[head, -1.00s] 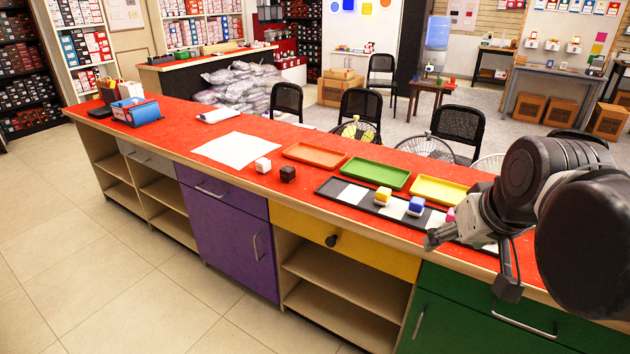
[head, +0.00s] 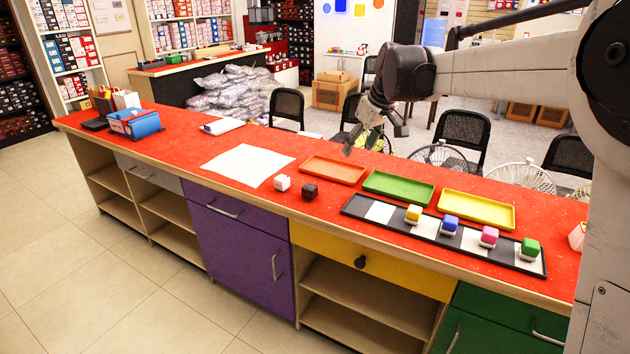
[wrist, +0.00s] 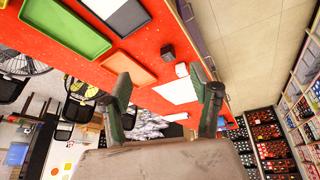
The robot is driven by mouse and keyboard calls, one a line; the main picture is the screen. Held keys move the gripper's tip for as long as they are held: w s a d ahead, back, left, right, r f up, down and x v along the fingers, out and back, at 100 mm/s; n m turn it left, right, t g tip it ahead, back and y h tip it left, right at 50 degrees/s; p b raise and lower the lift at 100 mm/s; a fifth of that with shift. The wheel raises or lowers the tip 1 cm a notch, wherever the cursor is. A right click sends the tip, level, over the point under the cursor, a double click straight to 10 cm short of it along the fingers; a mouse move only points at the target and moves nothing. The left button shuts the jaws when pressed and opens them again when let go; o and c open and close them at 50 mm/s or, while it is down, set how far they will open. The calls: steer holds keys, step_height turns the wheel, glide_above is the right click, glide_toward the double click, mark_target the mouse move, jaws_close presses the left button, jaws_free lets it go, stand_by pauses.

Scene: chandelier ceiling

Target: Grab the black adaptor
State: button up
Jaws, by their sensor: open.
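A small dark, brownish-black cube (head: 310,191) stands on the red counter (head: 340,208); it is the likeliest match for the black adaptor, though I cannot make out adaptor details. A white cube (head: 282,182) stands just left of it, apart. In the wrist view the dark cube (wrist: 167,50) lies beyond and between my fingers, with the white cube (wrist: 182,70) near it. My gripper (head: 372,142) is open and empty, in the air above the counter's far side, behind and right of the dark cube. It also shows in the wrist view (wrist: 166,88).
Orange (head: 334,170), green (head: 398,188) and yellow (head: 477,209) trays line the counter. A black-and-white strip (head: 380,212) holds several coloured cubes. White paper (head: 247,164) lies left of the dark cube. A blue container (head: 135,123) stands farther left. Chairs stand behind.

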steer(key=w+a+f+n+p, duration=0.1)
steer(key=w+a+f, duration=0.2)
steer(key=w, duration=0.2)
steer(key=w+a+f+n, duration=0.1)
steer(key=w+a+f, duration=0.15)
steer(key=w, duration=0.25)
steer(key=n+g+y, duration=0.1)
steer(key=n+g, duration=0.1)
steer(key=n, duration=0.1)
glide_toward(312, 187)
steer(key=x, duration=0.7)
steer(key=shift+w+a+r+p, duration=0.1)
steer(key=shift+w+r+p, duration=0.1)
steer(key=shift+p, duration=0.2)
steer(key=shift+s+x, duration=0.15)
steer(key=shift+x, duration=1.25)
steer(key=shift+s+x, duration=0.15)
steer(key=shift+x, duration=1.25)
steer(key=c, duration=1.3)
